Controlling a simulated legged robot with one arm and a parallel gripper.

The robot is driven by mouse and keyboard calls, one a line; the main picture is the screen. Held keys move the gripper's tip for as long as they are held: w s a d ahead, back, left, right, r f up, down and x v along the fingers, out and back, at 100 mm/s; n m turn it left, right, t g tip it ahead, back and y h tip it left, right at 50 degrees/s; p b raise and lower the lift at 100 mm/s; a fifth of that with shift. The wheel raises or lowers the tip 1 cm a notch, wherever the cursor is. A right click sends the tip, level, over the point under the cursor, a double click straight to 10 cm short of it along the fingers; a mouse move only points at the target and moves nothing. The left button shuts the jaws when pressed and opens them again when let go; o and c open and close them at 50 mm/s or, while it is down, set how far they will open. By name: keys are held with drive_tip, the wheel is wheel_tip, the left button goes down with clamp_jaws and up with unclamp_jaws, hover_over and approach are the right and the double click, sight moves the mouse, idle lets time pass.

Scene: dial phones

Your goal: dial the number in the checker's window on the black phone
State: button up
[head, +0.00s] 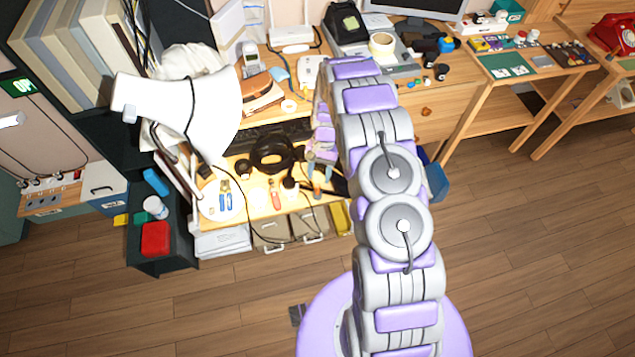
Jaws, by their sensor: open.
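A black desk device with a pale green panel (349,22) stands at the back of the desk, right of the white router. It may be the black phone, but I cannot make out a dial or keys. No checker's window with a readable number shows. My gripper (322,165) hangs low over the front of the desk, partly hidden by my own arm. It is open, with nothing seen in it. It is well in front of the black device and apart from it.
A white lamp (195,105) covers the desk's left side. A red phone (610,34) is far right. Floor (540,260) at right is clear.

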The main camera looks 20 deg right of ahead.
drive_tip(key=p+v, duration=0.1)
drive_tip(key=v, duration=1)
drive_tip(key=shift+p, duration=0.4)
drive_tip(key=s+a+r+n+t+h, duration=0.1)
drive_tip(key=s+r+n, duration=0.1)
drive_tip(key=s+r, duration=0.75)
drive_tip(key=s+a+r+n, duration=0.1)
drive_tip(key=s+r, duration=0.6)
drive_tip(key=r, duration=0.6)
drive_tip(key=s+r+n, duration=0.1)
drive_tip(key=s+r, duration=0.1)
drive_tip(key=s, duration=0.9)
drive_tip(key=s+a+r+n+t+h, duration=0.1)
drive_tip(key=s+r+n, duration=0.1)
drive_tip(key=s, duration=1)
drive_tip(key=shift+s+r, duration=0.2)
drive_tip(key=shift+r, duration=0.3)
